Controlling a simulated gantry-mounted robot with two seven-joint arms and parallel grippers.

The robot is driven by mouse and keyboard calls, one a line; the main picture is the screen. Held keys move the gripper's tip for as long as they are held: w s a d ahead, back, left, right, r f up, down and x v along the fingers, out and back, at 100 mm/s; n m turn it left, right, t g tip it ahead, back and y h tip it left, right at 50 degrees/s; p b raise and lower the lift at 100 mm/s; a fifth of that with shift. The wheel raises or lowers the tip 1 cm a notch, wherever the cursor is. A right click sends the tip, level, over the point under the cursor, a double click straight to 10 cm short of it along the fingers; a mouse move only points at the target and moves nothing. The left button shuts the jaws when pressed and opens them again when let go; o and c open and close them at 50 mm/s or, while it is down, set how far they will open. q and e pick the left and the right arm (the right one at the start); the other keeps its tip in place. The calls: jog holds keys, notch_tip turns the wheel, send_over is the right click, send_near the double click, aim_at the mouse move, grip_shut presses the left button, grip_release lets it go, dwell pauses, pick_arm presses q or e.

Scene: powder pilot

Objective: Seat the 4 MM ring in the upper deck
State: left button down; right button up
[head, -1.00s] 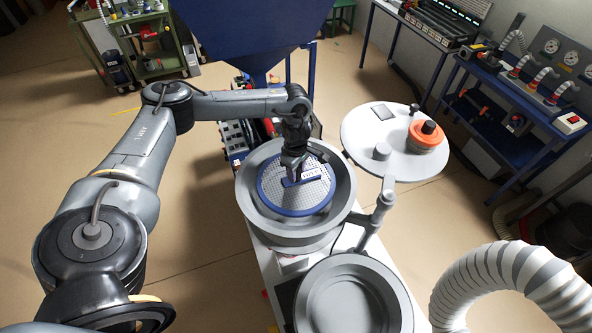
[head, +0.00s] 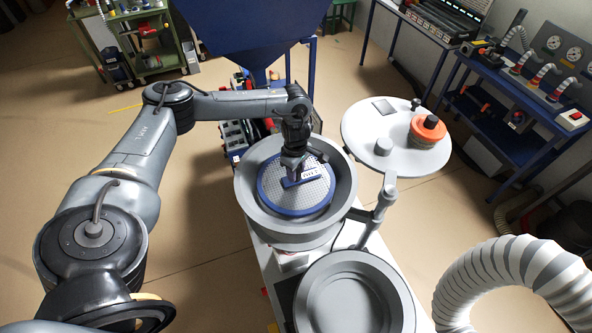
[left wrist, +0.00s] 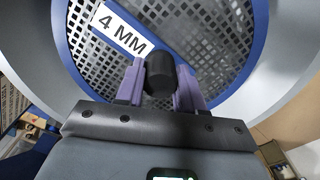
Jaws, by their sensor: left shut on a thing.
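The 4 MM ring (head: 312,204) is a blue-rimmed disc with a perforated grey plate and a blue crossbar. Its white "4 MM" label (left wrist: 121,32) shows clearly in the left wrist view. The ring lies within the grey bowl of the upper deck (head: 344,200); whether it touches the seat all round I cannot tell. My left gripper (head: 293,174) is above the ring's middle. In the left wrist view its purple fingers (left wrist: 160,85) are shut on a dark knob (left wrist: 160,73) on the ring's crossbar. My right gripper is not in view.
A round grey lid (head: 372,150) on a post (head: 383,203) stands at the right of the deck, with an orange-and-black part (head: 427,129) on it. A second grey bowl (head: 350,300) is in front. A ribbed white hose (head: 515,265) curves at lower right. A blue hopper (head: 250,30) hangs behind.

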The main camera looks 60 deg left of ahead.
pick_arm(q)
jog(key=shift+f, duration=0.15)
dwell(0.3)
jog(key=shift+f+b, duration=1.85)
jog(key=shift+f, duration=0.35)
jog(key=c, duration=0.6)
grip_release()
jog(key=shift+r, duration=0.15)
